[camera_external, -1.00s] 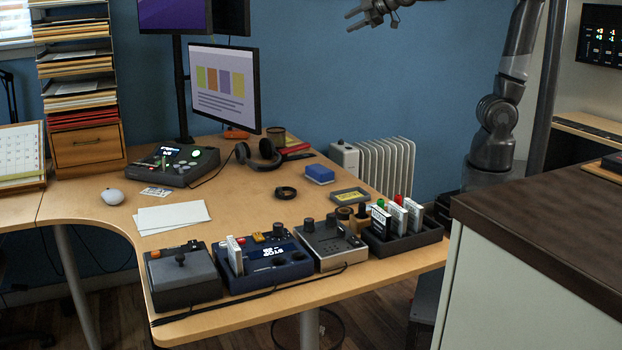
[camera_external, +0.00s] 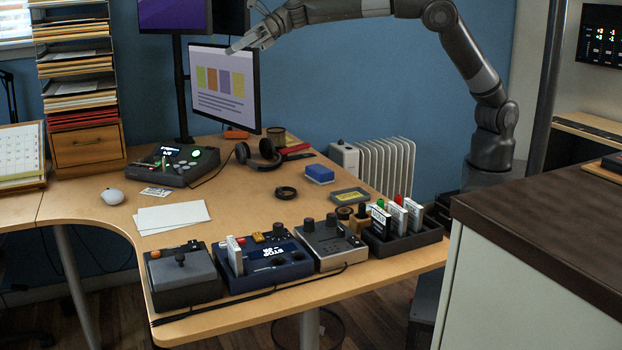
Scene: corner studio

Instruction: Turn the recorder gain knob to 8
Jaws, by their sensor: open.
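A dark blue device (camera_external: 262,268) with a lit display that seems to read "STOP" stands at the front of the wooden desk and looks like the recorder. A black knob (camera_external: 279,230) rises at its back right, and a white cassette-like piece (camera_external: 235,255) stands upright at its left. I cannot tell which knob is the gain knob; scale marks are too small to read. My gripper (camera_external: 245,28) is open and empty, high above the desk in front of the monitor, well apart from the devices.
A grey joystick box (camera_external: 184,285) stands left of the blue device. A grey box with knobs (camera_external: 332,250) and a black rack (camera_external: 405,241) of upright pieces stand right. The monitor (camera_external: 222,88), headphones (camera_external: 262,152) and mixer (camera_external: 178,170) are further back.

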